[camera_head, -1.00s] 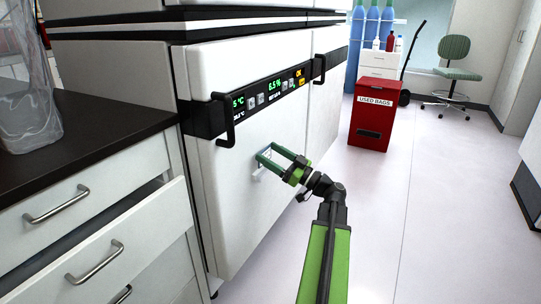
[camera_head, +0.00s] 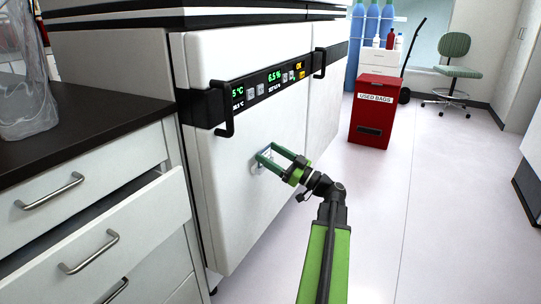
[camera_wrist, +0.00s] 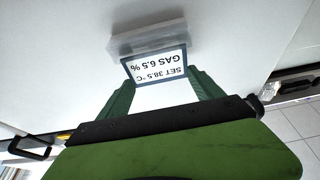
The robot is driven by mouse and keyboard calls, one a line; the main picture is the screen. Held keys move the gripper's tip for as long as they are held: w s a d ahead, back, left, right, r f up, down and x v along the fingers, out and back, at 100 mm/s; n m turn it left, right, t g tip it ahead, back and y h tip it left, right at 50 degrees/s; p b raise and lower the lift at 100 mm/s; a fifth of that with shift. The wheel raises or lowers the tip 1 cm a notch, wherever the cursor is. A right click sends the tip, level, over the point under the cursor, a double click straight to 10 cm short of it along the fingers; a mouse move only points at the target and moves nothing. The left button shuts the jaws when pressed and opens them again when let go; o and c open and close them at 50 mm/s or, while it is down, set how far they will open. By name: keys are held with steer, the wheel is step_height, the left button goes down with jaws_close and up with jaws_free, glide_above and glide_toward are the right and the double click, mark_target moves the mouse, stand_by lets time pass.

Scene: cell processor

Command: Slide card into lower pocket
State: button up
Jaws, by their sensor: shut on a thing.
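My gripper (camera_head: 266,154) reaches to the white incubator door (camera_head: 250,205), below its black display strip. In the wrist view, the gripper's two green fingers (camera_wrist: 158,88) are shut on a white card (camera_wrist: 156,66) with a dark border. The card reads "SET 38.5°C GAS 6.5%", upside down in this view. A clear pocket (camera_wrist: 150,37) on the door lies just beyond the card's far edge. The card's far edge meets or overlaps the pocket's near rim; I cannot tell whether it is inside. In the head view, the fingers largely hide card and pocket.
Black door handles (camera_head: 224,110) stick out above my gripper. A counter with a partly open drawer (camera_head: 110,235) stands at left. A red used-bags bin (camera_head: 374,115) stands beyond the incubator. The floor (camera_head: 430,215) at right is clear.

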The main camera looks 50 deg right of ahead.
steer(key=shift+f+b, duration=0.35)
steer(key=shift+f, duration=0.1)
steer(key=shift+f+b, duration=0.35)
steer(key=shift+f, duration=0.2)
steer(key=o, duration=2.1)
steer(key=shift+o, duration=0.2)
steer(key=shift+s, duration=0.1)
steer(key=b+v, duration=0.6)
steer(key=v, duration=1.1)
